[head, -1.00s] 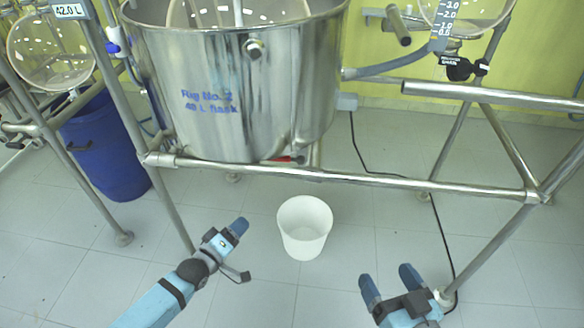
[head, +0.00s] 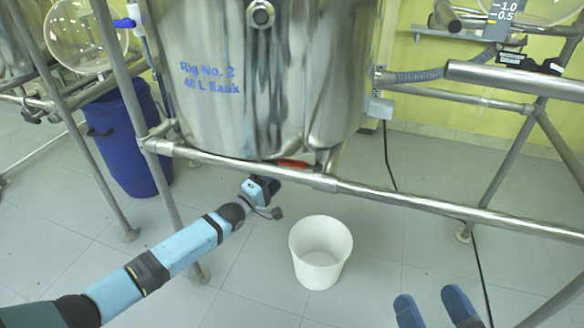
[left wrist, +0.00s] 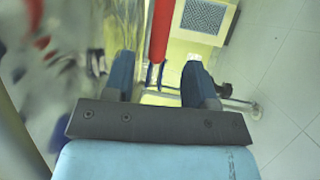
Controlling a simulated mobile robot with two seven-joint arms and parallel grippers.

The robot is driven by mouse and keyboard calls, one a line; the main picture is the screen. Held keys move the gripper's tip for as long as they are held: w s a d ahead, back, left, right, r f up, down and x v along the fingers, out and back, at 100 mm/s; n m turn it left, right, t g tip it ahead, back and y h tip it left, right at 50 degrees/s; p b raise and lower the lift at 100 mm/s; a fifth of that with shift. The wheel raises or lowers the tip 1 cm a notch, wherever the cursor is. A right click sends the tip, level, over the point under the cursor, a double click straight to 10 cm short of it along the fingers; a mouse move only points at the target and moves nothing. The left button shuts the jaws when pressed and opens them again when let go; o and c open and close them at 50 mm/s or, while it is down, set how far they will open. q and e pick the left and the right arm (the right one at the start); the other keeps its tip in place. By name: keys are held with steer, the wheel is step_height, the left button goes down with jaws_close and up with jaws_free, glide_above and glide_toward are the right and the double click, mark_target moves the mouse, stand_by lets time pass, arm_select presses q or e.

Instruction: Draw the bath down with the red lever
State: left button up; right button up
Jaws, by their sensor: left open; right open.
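The steel bath (head: 265,85), marked "Rig No. 2", hangs in the tube frame. The red lever (head: 293,163) shows under its bottom edge, just above the front rail. My left gripper (head: 268,186) is just below the rail, a little left of the lever and below it. In the left wrist view the red lever (left wrist: 160,32) runs down from the top, between and beyond the fingers of my open left gripper (left wrist: 160,85); the fingers look apart from it. My right gripper (head: 433,308) is open and empty at the lower right, away from the bath.
A white bucket (head: 320,250) stands on the floor below and right of the lever. The front rail (head: 400,200) crosses between the bath and the open floor. A blue drum (head: 125,135) stands at the left.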

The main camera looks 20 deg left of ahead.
mark_target(291, 164)
arm_select(q)
steer(key=b+x, duration=0.2)
steer(key=x, duration=0.6)
steer(key=shift+w+d, duration=0.1)
steer(key=shift+w, duration=0.1)
arm_select(e)
step_height(291, 164, down, 4)
steer(key=shift+w+a+f+g, duration=0.1)
steer(key=shift+a+g, duration=0.05)
steer(key=shift+g, duration=0.85)
arm_select(q)
jaws_close()
